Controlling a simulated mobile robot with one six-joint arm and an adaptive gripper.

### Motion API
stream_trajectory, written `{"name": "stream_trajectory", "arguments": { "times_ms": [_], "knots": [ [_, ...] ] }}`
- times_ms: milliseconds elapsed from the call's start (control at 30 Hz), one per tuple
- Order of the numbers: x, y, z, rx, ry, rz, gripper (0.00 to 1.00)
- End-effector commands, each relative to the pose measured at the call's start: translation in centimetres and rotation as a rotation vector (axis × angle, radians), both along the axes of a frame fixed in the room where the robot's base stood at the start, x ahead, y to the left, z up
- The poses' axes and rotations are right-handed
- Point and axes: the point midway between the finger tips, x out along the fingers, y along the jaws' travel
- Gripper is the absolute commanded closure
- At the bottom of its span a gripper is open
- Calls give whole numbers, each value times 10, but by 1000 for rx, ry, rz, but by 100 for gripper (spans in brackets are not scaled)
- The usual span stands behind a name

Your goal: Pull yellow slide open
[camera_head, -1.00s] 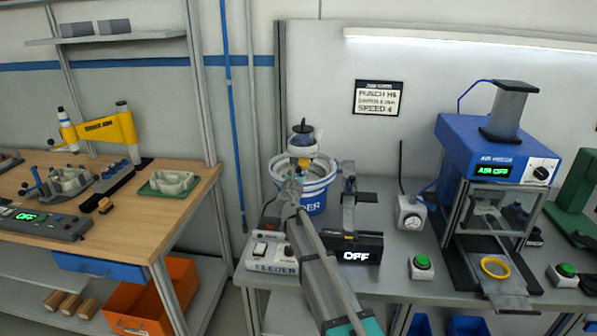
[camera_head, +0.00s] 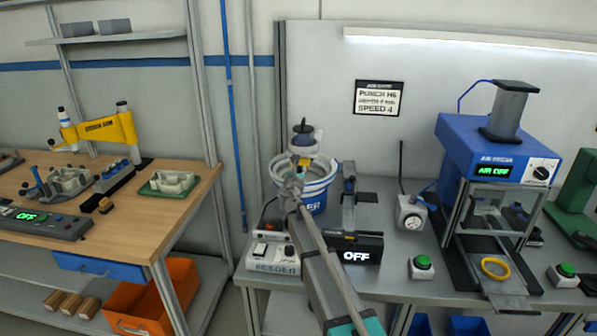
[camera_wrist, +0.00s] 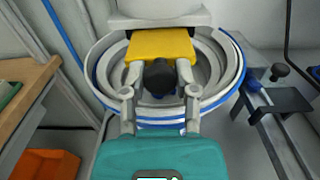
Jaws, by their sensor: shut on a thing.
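The yellow slide (camera_wrist: 160,45) is a flat yellow plate under the pale hopper body (camera_wrist: 160,15), above the feeder bowl. A dark round knob (camera_wrist: 159,76) is at its near end. My gripper (camera_wrist: 160,82) is shut on this knob, with one finger on each side of it. In the head view my gripper (camera_head: 296,178) reaches up to the hopper from the front, and a small part of the yellow slide (camera_head: 302,145) shows. The gripper covers part of the slide's front there.
The white and blue feeder bowl (camera_head: 318,199) lies under the slide. A feeder control box (camera_head: 272,256) and a black box reading OFF (camera_head: 355,249) stand in front. A rail with a dark bracket (camera_wrist: 281,101) is close on the right. A blue press (camera_head: 490,145) stands farther right.

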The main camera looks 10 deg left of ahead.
Motion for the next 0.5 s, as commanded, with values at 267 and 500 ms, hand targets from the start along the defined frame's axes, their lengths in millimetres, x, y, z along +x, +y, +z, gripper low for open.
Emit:
{"name": "stream_trajectory", "arguments": {
  "times_ms": [267,500],
  "knots": [
    [-5,0,0,0,0,0,100],
    [-42,1,0,0,0,2,100]
  ]
}}
